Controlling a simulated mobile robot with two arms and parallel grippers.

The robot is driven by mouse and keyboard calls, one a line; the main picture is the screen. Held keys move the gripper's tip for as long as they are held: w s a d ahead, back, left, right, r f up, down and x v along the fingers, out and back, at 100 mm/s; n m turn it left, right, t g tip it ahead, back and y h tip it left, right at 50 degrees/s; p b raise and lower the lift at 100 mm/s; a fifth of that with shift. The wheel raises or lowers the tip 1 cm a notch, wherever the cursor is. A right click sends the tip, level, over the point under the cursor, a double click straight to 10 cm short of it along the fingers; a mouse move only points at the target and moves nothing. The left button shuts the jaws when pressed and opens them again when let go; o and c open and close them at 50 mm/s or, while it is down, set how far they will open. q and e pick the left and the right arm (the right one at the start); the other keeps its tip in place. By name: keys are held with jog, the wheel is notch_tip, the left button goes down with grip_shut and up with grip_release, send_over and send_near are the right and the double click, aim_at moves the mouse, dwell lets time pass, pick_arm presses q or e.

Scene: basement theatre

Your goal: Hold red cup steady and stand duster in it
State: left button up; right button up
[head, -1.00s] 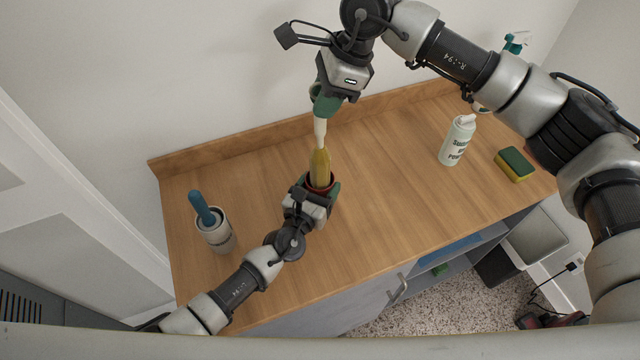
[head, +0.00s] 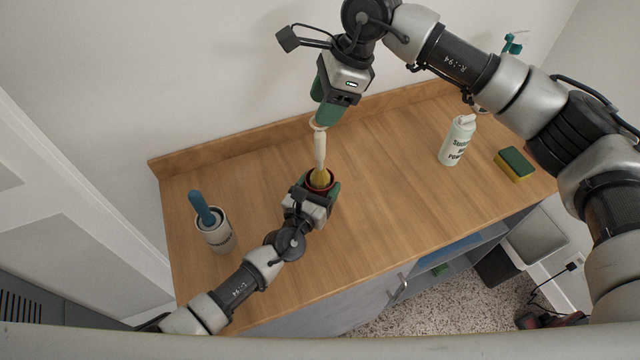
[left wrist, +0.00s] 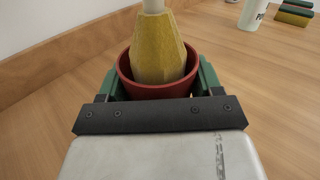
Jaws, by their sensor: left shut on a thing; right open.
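The red cup (head: 331,188) stands on the wooden counter, and its rim also shows in the left wrist view (left wrist: 190,84). My left gripper (head: 320,186) is shut on the cup, with its green fingers on either side of it (left wrist: 158,85). The duster has a yellow head (head: 321,177) and a pale handle (head: 320,150). Its head is inside the cup, as the left wrist view (left wrist: 158,48) shows, and the handle points up. My right gripper (head: 319,115) is open just above the top of the handle. The lower end of the duster is hidden in the cup.
A holder (head: 217,238) with a blue-handled brush (head: 201,207) stands at the left of the counter (head: 400,190). A white powder bottle (head: 457,142) and a yellow-green sponge (head: 514,165) are at the right. The counter around the cup is otherwise clear.

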jog(key=v, duration=1.1)
jog(key=shift+r, duration=0.25)
jog(key=shift+d, duration=0.15)
pick_arm(q)
jog(key=o, duration=1)
jog(key=shift+s, duration=0.1)
jog(key=v, duration=1.2)
jog(key=shift+f, duration=0.1)
pick_arm(e)
jog(key=shift+f, duration=0.1)
